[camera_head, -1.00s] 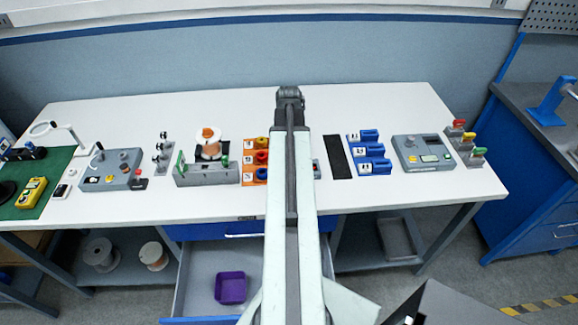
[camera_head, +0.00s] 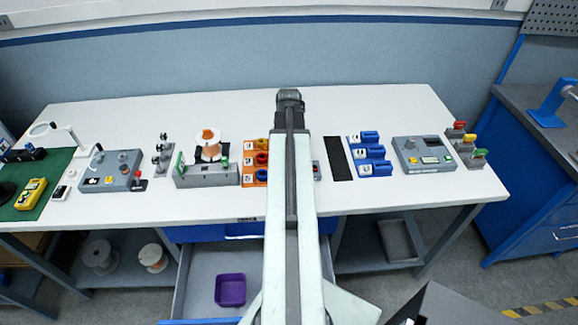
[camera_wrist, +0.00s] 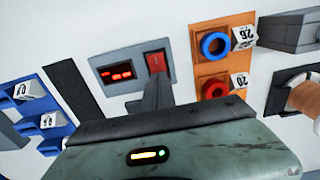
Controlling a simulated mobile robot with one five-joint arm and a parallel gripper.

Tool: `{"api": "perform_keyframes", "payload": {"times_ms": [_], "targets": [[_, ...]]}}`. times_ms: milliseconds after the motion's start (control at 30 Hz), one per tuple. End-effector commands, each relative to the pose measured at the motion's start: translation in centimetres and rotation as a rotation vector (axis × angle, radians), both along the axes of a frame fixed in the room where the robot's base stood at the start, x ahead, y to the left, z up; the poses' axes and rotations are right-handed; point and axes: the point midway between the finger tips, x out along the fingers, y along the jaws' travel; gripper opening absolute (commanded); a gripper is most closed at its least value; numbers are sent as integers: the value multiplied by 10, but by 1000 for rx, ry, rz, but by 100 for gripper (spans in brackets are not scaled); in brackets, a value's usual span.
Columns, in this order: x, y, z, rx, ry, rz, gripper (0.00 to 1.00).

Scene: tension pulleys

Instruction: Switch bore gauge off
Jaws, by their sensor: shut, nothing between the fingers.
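The bore gauge is a small grey box (camera_wrist: 112,75) in the wrist view, with a lit red digit display (camera_wrist: 121,73) and a red rocker switch (camera_wrist: 156,63) beside it. In the head view only a sliver of the gauge (camera_head: 316,170) shows; my arm hides the rest. My gripper (camera_wrist: 155,92) is shut and empty. Its fingertips lie over the gauge's edge, just below the switch in the wrist view. I cannot tell whether they touch it.
An orange stand (camera_wrist: 209,67) with blue and red rings is close beside the gauge. On the other side are a black strip (camera_head: 337,158) and a blue holder (camera_head: 371,154). An open drawer (camera_head: 205,268) holds a purple bin (camera_head: 230,290) below the white table (camera_head: 400,100).

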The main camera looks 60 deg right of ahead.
Motion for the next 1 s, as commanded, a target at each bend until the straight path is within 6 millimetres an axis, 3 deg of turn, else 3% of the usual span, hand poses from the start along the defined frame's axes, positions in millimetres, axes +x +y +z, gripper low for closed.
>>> {"api": "perform_keyframes", "payload": {"times_ms": [100, 600, 1000], "targets": [[0, 0, 17, 0, 0, 0, 0], [-1, 0, 63, 0, 0, -1, 0], [-1, 0, 64, 0, 0, -1, 0]]}}
